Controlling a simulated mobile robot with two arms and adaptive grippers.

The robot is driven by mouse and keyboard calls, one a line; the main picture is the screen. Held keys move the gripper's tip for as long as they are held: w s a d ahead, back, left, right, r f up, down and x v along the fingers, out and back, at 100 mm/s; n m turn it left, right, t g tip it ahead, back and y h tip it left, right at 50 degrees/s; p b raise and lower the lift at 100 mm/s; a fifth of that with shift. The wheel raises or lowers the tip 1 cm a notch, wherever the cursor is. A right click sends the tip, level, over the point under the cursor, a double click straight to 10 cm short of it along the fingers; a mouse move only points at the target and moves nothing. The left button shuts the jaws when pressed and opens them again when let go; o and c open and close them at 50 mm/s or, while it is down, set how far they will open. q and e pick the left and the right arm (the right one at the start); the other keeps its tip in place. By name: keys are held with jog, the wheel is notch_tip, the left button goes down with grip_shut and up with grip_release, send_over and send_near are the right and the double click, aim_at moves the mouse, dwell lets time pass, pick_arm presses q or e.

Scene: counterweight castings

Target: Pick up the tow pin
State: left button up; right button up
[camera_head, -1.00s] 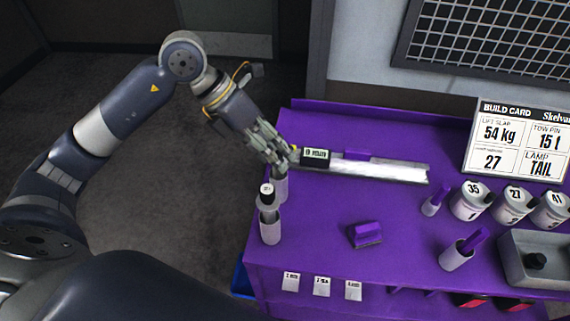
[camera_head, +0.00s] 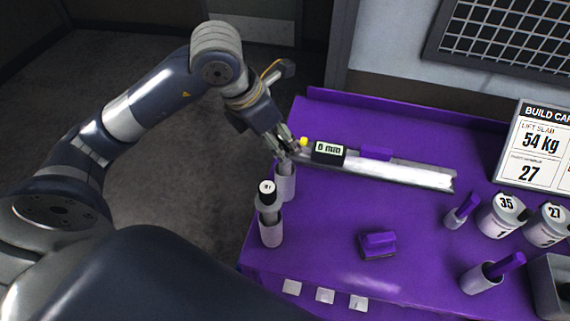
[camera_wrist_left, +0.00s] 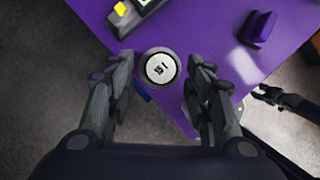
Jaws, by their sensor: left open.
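The tow pin (camera_wrist_left: 160,68) shows in the left wrist view as a round black cap with a pale face, its upside-down marking reading like 15. My left gripper (camera_wrist_left: 160,85) is open, with one finger on each side of the cap. In the head view my left gripper (camera_head: 287,150) is over a grey sleeve (camera_head: 285,182) at the table's left edge, and its fingers hide the pin's top there. A second pin (camera_head: 267,190) with a black cap stands upright in a nearer sleeve (camera_head: 271,232).
A long metal gauge (camera_head: 400,174) with a black display (camera_head: 328,152) lies just right of the gripper. A purple block (camera_head: 378,244) sits on the purple table (camera_head: 330,215). Numbered pots (camera_head: 500,217) stand at the right.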

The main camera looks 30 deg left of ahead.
aim_at(290, 154)
pick_arm(q)
jog(key=shift+x, duration=1.1)
jog(key=shift+w+f, duration=0.2)
jog(key=shift+d+f+p, duration=0.1)
jog(key=shift+f+p, duration=0.15)
jog(key=shift+p, duration=0.25)
jog(key=p+x, duration=0.1)
jog(key=x, duration=0.2)
jog(key=shift+w+d+f, duration=0.1)
jog(key=shift+f, duration=0.15)
jog(key=shift+w+f, duration=0.15)
jog(key=shift+f, duration=0.3)
jog(key=c, duration=0.9)
jog(key=shift+c, duration=0.2)
pick_arm(e)
jog(key=r, duration=0.1)
jog(key=w+r, duration=0.1)
jog(key=shift+w+a+r, duration=0.1)
jog(key=shift+a+r, duration=0.1)
jog(key=shift+r, duration=0.2)
pick_arm(q)
jog(key=shift+w+r, duration=0.15)
jog(key=shift+c, duration=0.3)
